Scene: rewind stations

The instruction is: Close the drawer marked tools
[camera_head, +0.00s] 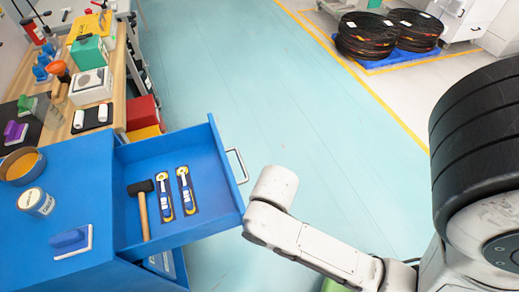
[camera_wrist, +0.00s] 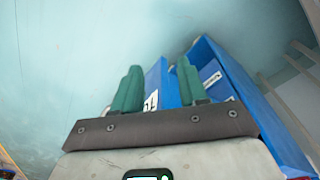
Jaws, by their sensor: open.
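A blue drawer (camera_head: 205,226) is pulled out of the blue cabinet (camera_head: 70,180) in the head view. It holds a black-headed mallet (camera_head: 142,208) and two blue-and-yellow tools (camera_head: 175,192). Its silver bar handle (camera_head: 237,166) is on the right end. The end of my arm is just right of the drawer, but the fingers are hidden there. In the wrist view my gripper (camera_wrist: 158,66) is open, with two green fingers apart. Blue panels (camera_wrist: 240,90) with white labels (camera_wrist: 211,79) show beyond and beside the fingers; I cannot read the labels.
A tape roll (camera_head: 22,167), a tin (camera_head: 36,202) and a blue-handled tool (camera_head: 70,240) are on the cabinet top. A wooden bench (camera_head: 62,118) with several items stands behind it. Black coils (camera_head: 366,36) lie at the back right. The turquoise floor (camera_head: 290,110) between is clear.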

